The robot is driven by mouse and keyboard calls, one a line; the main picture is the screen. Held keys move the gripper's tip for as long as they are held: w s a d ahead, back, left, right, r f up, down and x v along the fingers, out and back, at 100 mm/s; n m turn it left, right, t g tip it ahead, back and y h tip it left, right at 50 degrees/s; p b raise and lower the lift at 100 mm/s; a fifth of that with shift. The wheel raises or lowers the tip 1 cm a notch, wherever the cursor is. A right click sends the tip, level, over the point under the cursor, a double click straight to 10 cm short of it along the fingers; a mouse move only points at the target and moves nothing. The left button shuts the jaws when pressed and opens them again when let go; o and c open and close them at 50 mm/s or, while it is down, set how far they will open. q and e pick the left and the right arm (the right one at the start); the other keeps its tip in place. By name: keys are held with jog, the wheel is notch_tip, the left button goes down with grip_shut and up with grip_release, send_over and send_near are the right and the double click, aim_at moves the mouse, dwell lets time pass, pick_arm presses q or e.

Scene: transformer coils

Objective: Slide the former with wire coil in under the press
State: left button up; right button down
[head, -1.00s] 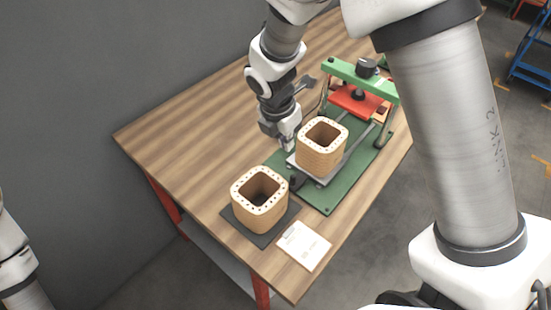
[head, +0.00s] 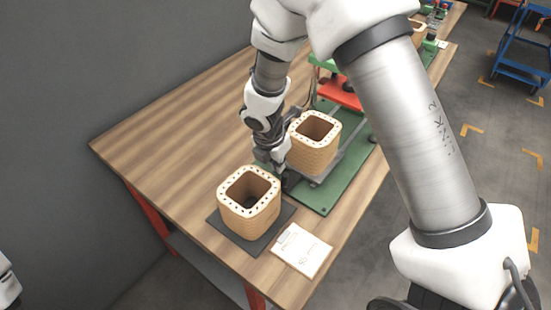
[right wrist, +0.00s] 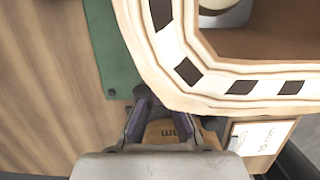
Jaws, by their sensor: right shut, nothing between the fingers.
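The wire-wound former (head: 313,155), tan with a pale top flange, stands upright on the grey slide plate (head: 323,180) of the green press base (head: 335,195). The press, with its green crossbar and red plate (head: 340,93), is behind it and partly hidden by my right arm. The former stands in front of the press. My right gripper (head: 283,180) is shut and empty, low at the former's near left side. In the right wrist view the former's flange (right wrist: 235,85) looms over the shut fingertips (right wrist: 143,98); contact is unclear. My left gripper is out of view.
A second wound former (head: 249,208) stands on a dark mat (head: 262,245) close in front of my right gripper, leaving a narrow gap. A paper sheet (head: 301,250) lies at the table's near edge. The wooden table (head: 170,145) is clear at the left.

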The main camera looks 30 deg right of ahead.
jog(key=shift+s, duration=0.1)
dwell(0.3)
jog(key=shift+w+d, duration=0.25)
jog(key=shift+d, duration=0.25)
jog(key=d, duration=0.2)
jog(key=w+d, duration=0.1)
jog(key=d, duration=0.1)
jog(key=w+d, duration=0.1)
jog(key=d, duration=0.1)
jog(key=shift+w+r, duration=0.1)
jog(key=shift+w, duration=0.1)
jog(key=w+d+p, duration=0.1)
jog(key=d, duration=0.2)
jog(key=w+d+p, duration=0.1)
jog(key=d+p, duration=0.1)
jog(key=d, duration=0.1)
jog(key=w+d+p, duration=0.2)
jog(key=d, duration=0.1)
jog(key=shift+d, duration=0.25)
jog(key=shift+w, duration=0.1)
jog(key=shift+w+r, duration=0.1)
